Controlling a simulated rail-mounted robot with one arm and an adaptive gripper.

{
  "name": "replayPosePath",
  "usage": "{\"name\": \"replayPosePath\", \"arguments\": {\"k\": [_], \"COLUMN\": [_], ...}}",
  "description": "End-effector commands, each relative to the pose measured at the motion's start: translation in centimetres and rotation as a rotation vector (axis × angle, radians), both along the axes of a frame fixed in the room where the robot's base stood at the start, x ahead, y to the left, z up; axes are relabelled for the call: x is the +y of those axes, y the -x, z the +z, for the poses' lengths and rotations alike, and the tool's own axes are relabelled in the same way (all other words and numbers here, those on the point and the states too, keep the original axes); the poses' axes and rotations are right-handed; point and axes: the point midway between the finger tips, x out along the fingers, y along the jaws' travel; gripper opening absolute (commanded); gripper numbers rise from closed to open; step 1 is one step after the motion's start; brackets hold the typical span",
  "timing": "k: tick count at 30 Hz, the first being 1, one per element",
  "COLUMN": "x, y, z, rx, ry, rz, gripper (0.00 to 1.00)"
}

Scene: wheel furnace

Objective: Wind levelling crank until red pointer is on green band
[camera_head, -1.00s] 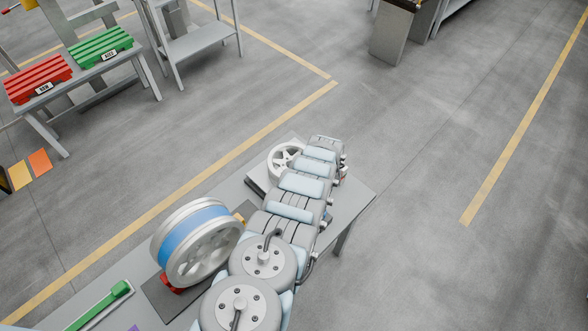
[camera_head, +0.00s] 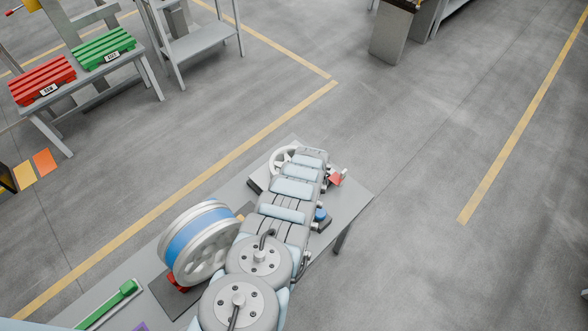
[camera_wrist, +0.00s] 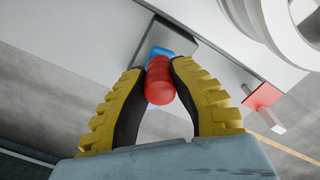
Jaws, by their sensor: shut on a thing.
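My gripper (camera_wrist: 160,85) has yellow ribbed fingers with dark pads. In the wrist view it is shut on a ridged red knob (camera_wrist: 160,88), which I take to be the crank's handle. A blue part (camera_wrist: 160,52) shows just behind the knob, against a grey block. A flat red piece (camera_wrist: 262,97) on a pale stem stands to the right, apart from my fingers; I cannot tell if it is the pointer. A small red piece (camera_head: 336,179) also shows beside my arm in the head view. I cannot make out the green band. My arm hides the gripper in the head view.
A large wheel with a blue band (camera_head: 190,236) stands on the grey bench (camera_head: 352,195), left of my arm. A green bar (camera_head: 112,302) lies near left. Open floor lies right.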

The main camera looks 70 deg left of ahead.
Motion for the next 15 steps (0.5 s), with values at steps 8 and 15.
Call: {"name": "replayPosePath", "arguments": {"k": [8,15], "x": [-0.55,-1.04], "y": [0.06,0.33], "z": [-0.34,-0.04], "rx": [0.000,0.000], "ry": [0.006,0.007], "rz": [-0.004,-0.004], "gripper": [0.00,0.00]}}
